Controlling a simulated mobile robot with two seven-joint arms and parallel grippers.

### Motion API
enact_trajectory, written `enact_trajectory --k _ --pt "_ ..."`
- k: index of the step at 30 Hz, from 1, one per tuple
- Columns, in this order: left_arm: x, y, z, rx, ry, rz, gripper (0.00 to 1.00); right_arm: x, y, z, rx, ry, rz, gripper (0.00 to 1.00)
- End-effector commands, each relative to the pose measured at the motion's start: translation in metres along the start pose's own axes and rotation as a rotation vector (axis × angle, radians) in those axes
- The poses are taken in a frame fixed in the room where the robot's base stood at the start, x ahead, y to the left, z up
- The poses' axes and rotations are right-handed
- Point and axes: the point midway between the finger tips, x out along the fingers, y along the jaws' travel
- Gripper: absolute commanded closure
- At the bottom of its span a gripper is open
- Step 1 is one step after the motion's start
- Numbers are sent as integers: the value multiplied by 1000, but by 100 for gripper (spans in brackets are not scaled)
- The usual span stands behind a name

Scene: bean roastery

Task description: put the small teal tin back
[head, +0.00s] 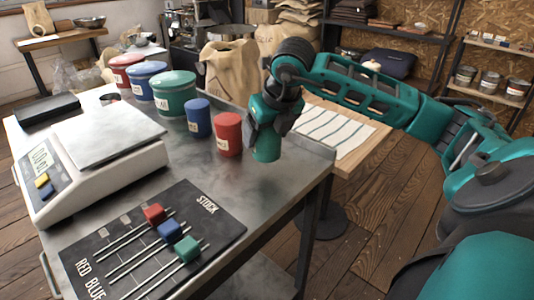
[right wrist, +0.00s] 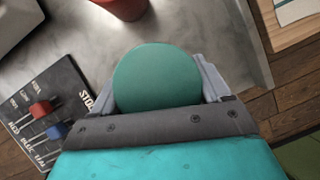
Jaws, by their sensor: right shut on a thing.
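The small teal tin (head: 266,152) is between the fingers of my right gripper (head: 266,128), at the right end of the row of small tins. The right wrist view shows its round teal lid (right wrist: 157,76) with a grey finger on either side. My right gripper is shut on it. The tin looks upright, over or on the metal table (head: 290,180); I cannot tell if it touches. The small red tin (head: 228,135) stands just left of it, then the small blue tin (head: 198,118). My left gripper is not in view.
Large red (head: 126,68), blue (head: 145,80) and green (head: 174,95) tins stand behind. A scale (head: 108,135) is at left. The black stock board (head: 130,262) with red, blue and green sliders lies in front. Bare tabletop lies between board and small tins.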

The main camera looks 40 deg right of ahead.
Motion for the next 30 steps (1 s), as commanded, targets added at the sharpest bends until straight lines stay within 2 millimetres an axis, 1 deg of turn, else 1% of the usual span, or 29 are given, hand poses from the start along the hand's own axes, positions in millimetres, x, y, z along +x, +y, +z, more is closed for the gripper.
enact_trajectory --k 4,9,11,19,23,24,30 --pt "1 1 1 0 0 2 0 12 0 -6 0 2 0 57" --pt "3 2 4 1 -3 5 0 36 0 -17 1 3 0 57" --pt "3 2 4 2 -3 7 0 40 -1 -19 1 1 -1 57" --pt "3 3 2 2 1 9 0 43 0 -20 1 -1 0 57" --pt "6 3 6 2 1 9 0 46 0 -22 0 -1 0 57" --pt "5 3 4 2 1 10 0 46 0 -22 0 0 0 22" --pt "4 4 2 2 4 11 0 45 0 -21 0 0 0 3"
